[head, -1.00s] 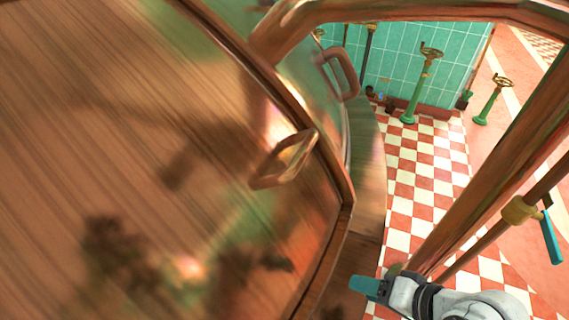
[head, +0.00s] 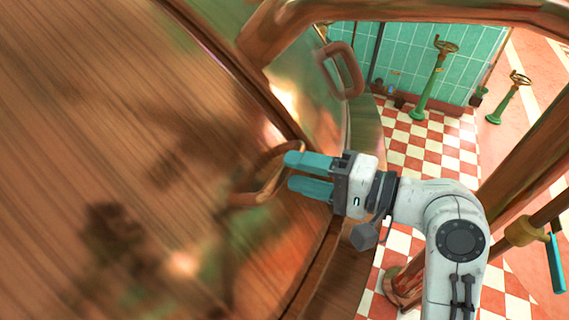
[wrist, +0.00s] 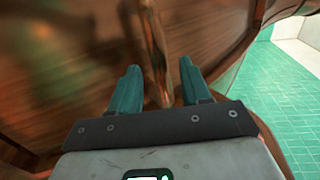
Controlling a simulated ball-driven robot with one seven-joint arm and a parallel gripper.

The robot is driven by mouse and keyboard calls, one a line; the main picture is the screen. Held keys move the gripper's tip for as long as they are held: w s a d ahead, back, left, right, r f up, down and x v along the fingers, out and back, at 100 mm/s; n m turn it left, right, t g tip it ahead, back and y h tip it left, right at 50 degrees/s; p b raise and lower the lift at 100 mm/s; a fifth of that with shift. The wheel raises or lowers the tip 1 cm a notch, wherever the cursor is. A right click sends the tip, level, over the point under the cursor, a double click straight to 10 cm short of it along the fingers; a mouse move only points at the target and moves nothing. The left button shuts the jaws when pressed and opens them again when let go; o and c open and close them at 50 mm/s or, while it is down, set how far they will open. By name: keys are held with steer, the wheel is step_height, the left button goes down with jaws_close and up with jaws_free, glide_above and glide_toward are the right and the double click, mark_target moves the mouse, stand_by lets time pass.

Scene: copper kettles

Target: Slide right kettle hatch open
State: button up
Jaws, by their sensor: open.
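The kettle's curved copper hatch (head: 130,130) fills the left of the head view, with a blurred, reflective face. Its loop handle (head: 243,199) stands out near the hatch's right edge. My gripper (head: 291,171) is open at the right side of this handle, its two teal fingers pointing left. In the wrist view, the handle's copper bar (wrist: 154,40) runs between the open fingers (wrist: 159,70). Neither finger visibly clamps the bar. The fingers partly cover the handle in the head view.
A second loop handle (head: 353,72) stands on the copper surface farther back. Thick copper pipes (head: 420,14) cross the top and right. Green valve stands (head: 432,85) rise by the teal tiled wall (head: 400,60). Checkered floor (head: 430,150) lies open beyond.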

mark_target(284, 169)
steer(key=shift+x, duration=1.8)
steer(key=shift+c, duration=0.4)
jaws_close()
